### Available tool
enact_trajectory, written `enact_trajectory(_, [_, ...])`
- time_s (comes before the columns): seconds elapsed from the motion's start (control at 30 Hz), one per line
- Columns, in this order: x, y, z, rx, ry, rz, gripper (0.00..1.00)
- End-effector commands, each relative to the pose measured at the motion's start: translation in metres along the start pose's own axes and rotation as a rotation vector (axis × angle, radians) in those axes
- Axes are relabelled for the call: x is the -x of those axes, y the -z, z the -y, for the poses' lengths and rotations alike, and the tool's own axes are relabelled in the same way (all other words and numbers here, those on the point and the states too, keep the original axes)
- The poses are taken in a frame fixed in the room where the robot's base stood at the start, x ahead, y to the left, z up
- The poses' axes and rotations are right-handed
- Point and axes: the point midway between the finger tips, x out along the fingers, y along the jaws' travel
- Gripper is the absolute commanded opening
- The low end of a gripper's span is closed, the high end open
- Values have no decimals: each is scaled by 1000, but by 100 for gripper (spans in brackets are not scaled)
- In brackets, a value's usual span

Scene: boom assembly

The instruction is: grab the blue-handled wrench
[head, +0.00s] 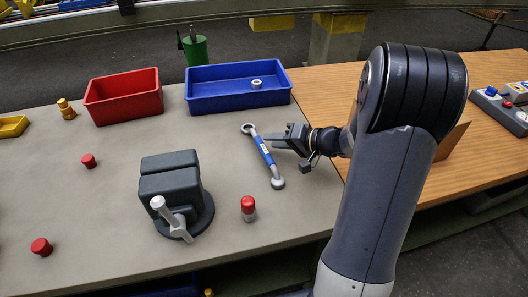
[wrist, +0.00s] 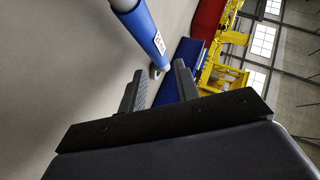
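The blue-handled wrench (head: 265,151) lies on the grey tabletop, with grey ring ends at its far left and near right. A white label shows on its blue handle. In the wrist view the wrench (wrist: 143,27) runs from the top edge down toward the fingertips, and one grey end shows between them. My gripper (head: 282,139) is just right of the handle in the head view, its fingers pointing left toward it. In the wrist view my gripper (wrist: 159,70) is open, with a clear gap between the fingers. I cannot tell whether a finger touches the wrench.
A dark vise (head: 170,185) stands left of the wrench. A red-capped cylinder (head: 248,207) stands near the wrench's near end. A blue bin (head: 215,105) holding a ring and a red bin (head: 104,110) stand behind. A wooden tabletop (head: 310,82) adjoins on the right.

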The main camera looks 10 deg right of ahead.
Motion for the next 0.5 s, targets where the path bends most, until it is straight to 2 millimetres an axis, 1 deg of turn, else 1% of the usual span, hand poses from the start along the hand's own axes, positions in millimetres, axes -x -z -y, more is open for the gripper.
enact_trajectory(0.23, [-37, 0, 1, -1, 2, 5, 31])
enact_trajectory(0.33, [-45, 0, 0, 0, 0, 3, 31])
enact_trajectory(0.5, [-47, 0, 0, 0, 0, 1, 31])
